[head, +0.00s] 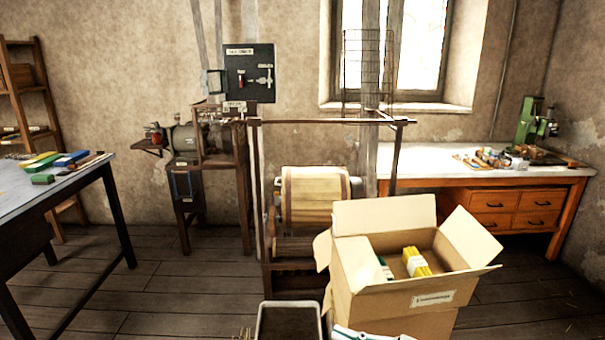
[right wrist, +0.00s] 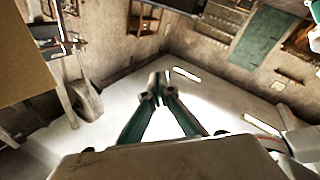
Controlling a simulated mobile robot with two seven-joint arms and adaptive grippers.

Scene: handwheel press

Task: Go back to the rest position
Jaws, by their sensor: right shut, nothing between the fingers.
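My right gripper (right wrist: 158,82) shows in the right wrist view, its two dark green fingers coming together at the tips. It is shut and empty, with bright pale floor behind it. In the head view only a small white part of my right arm or gripper shows at the bottom edge, in front of the open cardboard box (head: 385,300). My left gripper is in neither view.
The box holds yellow and green packs (head: 416,262). Behind it stands a framed machine with a pale drum (head: 315,197). A grey bin (head: 290,322) is at the bottom. A dark-legged table (head: 30,195) stands left, a wooden workbench (head: 440,165) right. Plank floor shows between.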

